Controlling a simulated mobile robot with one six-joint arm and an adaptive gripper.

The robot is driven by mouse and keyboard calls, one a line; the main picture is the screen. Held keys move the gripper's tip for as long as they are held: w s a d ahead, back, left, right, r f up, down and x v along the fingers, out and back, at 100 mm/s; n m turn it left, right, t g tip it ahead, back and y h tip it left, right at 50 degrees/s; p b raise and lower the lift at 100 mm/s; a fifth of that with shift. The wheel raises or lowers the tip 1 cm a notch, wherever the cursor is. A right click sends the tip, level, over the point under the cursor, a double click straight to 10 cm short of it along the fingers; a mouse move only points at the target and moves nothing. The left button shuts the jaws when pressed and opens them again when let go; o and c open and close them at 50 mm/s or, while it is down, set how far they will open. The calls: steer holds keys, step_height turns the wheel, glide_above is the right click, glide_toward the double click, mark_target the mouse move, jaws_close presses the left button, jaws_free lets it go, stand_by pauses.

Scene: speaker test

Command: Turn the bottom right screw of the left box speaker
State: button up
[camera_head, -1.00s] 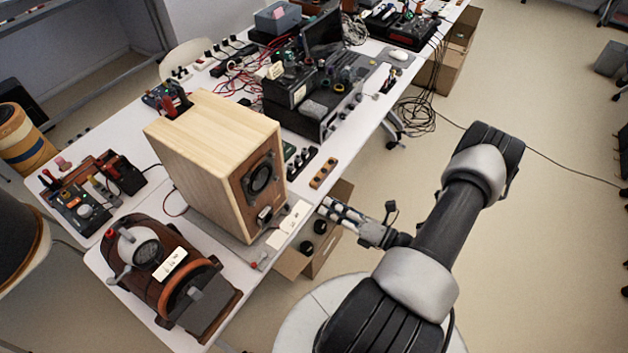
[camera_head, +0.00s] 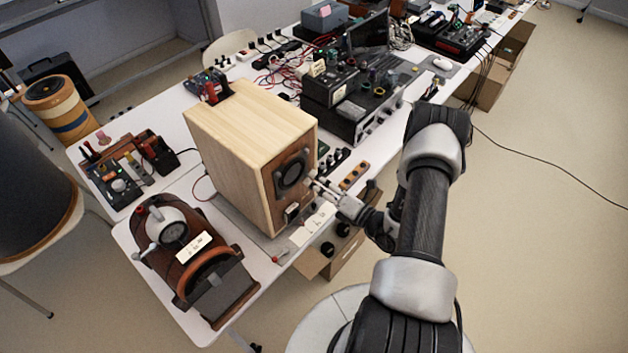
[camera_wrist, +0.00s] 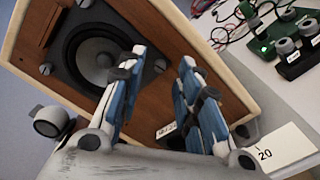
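The wooden box speaker (camera_head: 235,135) stands on the white table, its brown front panel facing my arm. Its round black driver (camera_head: 291,174) shows in the head view, and the cone also shows in the wrist view (camera_wrist: 93,55). In the wrist view silver screw heads sit around the driver: one at the left (camera_wrist: 46,68), one at the top (camera_wrist: 84,3) and one between my fingertips (camera_wrist: 160,65). My gripper (camera_head: 311,183) is close in front of the panel. Its two blue-padded fingers (camera_wrist: 160,61) are apart, with nothing held. I cannot tell whether they touch the panel.
Label cards (camera_head: 314,224) lie before the speaker. Black electronics (camera_head: 350,105) and cables fill the table behind. A cardboard box (camera_head: 345,255) is below the table edge.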

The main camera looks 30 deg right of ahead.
steer(key=shift+x, duration=0.9)
jaws_close()
